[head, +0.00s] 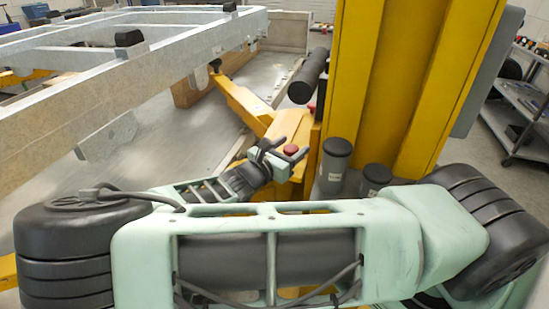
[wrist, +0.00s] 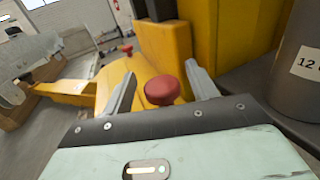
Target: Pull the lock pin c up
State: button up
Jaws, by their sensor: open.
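A lock pin with a round red knob (head: 291,149) stands on a yellow lift arm (head: 267,104). In the wrist view this red knob (wrist: 162,90) is between my two fingers, with a gap on each side. My gripper (wrist: 160,78) is open and holds nothing. In the head view my gripper (head: 280,152) is close to the knob, which is partly covered by a finger. A second red knob (wrist: 127,48) shows farther off on the yellow structure. No letter is readable on either knob, so I cannot tell from marks which is c.
A yellow lift column (head: 372,85) rises just behind and right of the knob. A grey trailer frame (head: 130,65) fills the left. A black roller (head: 308,76) juts out above the lift arm.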

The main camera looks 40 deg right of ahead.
jog(key=b+v, duration=0.3)
jog(key=v, duration=1.4)
jog(key=shift+s, duration=0.1)
jog(key=s+f+m+g+y, duration=0.55)
jog(key=s+y, duration=0.25)
jog(key=s, duration=0.2)
jog(key=s+a+r+m+y, duration=0.8)
jog(key=s+r+y, duration=0.1)
jog(key=r+y, duration=0.1)
jog(key=shift+r+t, duration=0.45)
jog(key=shift+r, duration=0.2)
